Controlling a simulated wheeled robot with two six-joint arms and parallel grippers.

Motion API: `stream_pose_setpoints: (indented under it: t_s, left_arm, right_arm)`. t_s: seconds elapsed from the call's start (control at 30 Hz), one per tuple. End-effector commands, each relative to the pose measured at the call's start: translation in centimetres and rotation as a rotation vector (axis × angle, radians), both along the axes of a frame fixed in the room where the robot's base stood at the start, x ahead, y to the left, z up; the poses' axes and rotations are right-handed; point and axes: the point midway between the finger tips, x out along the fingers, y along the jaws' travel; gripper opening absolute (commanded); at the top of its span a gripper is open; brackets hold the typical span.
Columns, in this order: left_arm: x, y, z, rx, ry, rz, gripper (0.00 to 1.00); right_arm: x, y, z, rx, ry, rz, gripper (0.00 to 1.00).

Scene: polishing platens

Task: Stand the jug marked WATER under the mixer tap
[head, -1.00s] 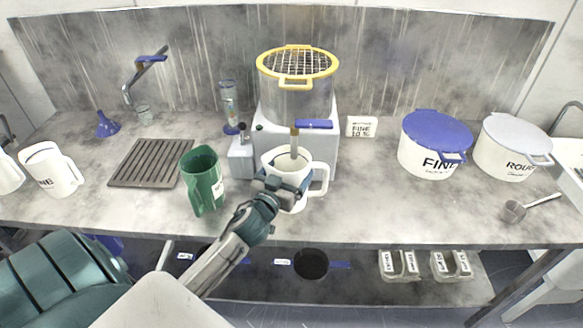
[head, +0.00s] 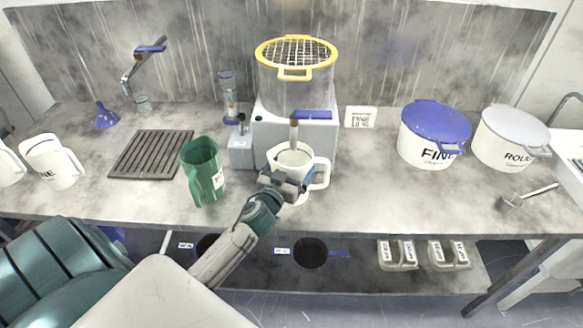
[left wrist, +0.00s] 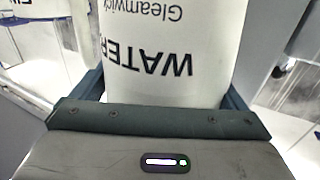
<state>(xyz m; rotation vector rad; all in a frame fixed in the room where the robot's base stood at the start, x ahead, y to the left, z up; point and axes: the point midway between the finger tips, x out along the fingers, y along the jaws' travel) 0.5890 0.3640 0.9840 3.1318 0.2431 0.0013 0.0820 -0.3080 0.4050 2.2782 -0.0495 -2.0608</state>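The white jug marked WATER (head: 291,163) is upright at the front of the mixer (head: 318,137), its handle to the right. Its lettering shows upside down in the left wrist view (left wrist: 165,60). The mixer's tap, with a blue lever (head: 312,115) and brown spout (head: 294,132), overlaps the jug's mouth in the head view. My left gripper (head: 286,181) has a finger on each side of the jug and appears shut on it. My right gripper is not in view.
A green jug (head: 203,172) stands just left of my left arm. A slatted drain mat (head: 150,154), white jugs (head: 52,162) and a sink tap (head: 143,68) are further left. Lidded tubs (head: 433,133) stand right. The counter (head: 380,195) is clear right of the jug.

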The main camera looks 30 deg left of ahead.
Motion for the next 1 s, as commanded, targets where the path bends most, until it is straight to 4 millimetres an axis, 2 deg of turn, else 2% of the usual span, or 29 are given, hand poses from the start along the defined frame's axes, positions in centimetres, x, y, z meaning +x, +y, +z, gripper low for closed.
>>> stream_pose_setpoints:
  t_s: [0.37, 0.5, 0.8, 1.0]
  left_arm:
    - [-0.1, 0.0, 0.5, -0.001, 0.001, 0.0, 1.0]
    - [-2.5, -0.4, -0.3, 0.001, 0.002, -0.001, 1.0]
    - [-8.7, -1.4, -0.2, 0.001, 0.001, -0.002, 1.0]
    - [-11.2, -1.7, 0.0, 0.001, 0.002, -0.001, 1.0]
  right_arm:
    - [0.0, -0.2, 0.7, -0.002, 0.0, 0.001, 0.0]
    - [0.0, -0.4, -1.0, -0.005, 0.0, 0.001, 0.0]
    - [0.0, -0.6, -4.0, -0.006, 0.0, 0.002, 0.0]
    - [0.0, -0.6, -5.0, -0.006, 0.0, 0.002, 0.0]
